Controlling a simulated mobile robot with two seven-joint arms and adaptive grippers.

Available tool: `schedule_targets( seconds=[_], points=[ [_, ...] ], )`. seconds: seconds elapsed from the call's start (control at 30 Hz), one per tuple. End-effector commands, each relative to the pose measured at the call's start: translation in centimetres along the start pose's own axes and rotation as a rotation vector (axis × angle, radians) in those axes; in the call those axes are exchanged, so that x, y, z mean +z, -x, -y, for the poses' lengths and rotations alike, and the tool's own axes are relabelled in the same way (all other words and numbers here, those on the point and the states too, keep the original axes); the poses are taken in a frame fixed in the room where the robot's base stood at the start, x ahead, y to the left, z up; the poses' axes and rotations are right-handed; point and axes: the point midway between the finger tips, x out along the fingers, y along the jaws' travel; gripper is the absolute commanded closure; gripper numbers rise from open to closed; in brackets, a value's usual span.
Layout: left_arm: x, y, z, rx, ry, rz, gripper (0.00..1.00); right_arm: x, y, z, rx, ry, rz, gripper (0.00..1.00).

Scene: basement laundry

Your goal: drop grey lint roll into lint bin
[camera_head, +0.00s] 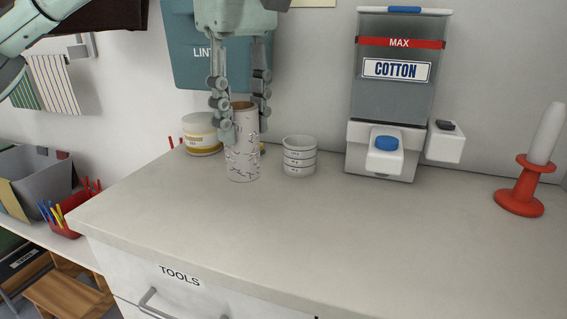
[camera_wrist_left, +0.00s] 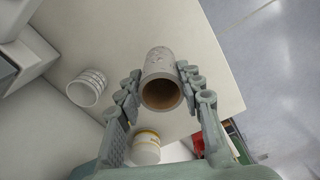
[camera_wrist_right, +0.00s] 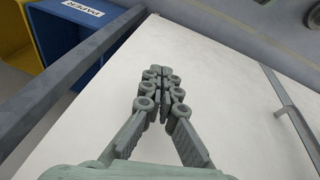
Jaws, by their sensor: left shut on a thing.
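The grey lint roll (camera_head: 243,158) is a pale speckled tube with a brown hollow core, upright at the back of the counter. I cannot tell whether its base touches the counter. My left gripper (camera_head: 244,122) reaches down from above and is shut on its upper part, a finger on each side. In the left wrist view the roll (camera_wrist_left: 161,92) sits between the fingers (camera_wrist_left: 161,88), its open end facing the camera. The lint bin (camera_head: 188,58) is blue-grey on the wall behind; my gripper hides part of its label. My right gripper (camera_wrist_right: 160,76) is shut and empty in the right wrist view.
A cotton dispenser (camera_head: 395,100) and a red holder (camera_head: 520,198) stand further right. The counter's front (camera_head: 340,240) is clear.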

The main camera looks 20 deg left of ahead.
Motion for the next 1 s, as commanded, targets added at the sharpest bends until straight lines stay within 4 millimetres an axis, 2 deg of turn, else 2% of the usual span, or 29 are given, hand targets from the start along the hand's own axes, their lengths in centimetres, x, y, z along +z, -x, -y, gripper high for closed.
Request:
schedule_targets(
  seconds=[0.03, 0.1, 0.3, 0.47, 0.7, 1.0],
  points=[
    [0.0, -1.1, -1.2, -0.005, 0.0, 0.003, 0.83, -0.2, 0.3, -0.1, 0.004, 0.001, -0.006, 1.0],
    [-0.3, -1.7, -2.6, -0.003, 0.001, 0.002, 0.83, -0.3, 0.7, -0.2, 0.006, 0.001, -0.005, 1.0],
    [-0.7, -3.0, -5.2, 0.0, 0.001, 0.001, 0.83, -0.3, 0.8, -0.2, 0.005, 0.001, -0.005, 1.0],
    [-0.8, -4.0, -5.5, -0.001, 0.0, -0.001, 0.83, -0.4, 0.7, -0.2, 0.005, 0.001, -0.006, 1.0],
    [-0.8, -7.2, -5.5, 0.0, 0.0, -0.001, 0.83, -0.7, 1.3, -0.2, 0.008, 0.001, -0.012, 1.0],
    [-0.7, -7.4, -5.5, 0.0, 0.0, 0.0, 0.83, -0.8, 1.7, -0.3, 0.009, 0.0, -0.013, 1.0]
  ],
)
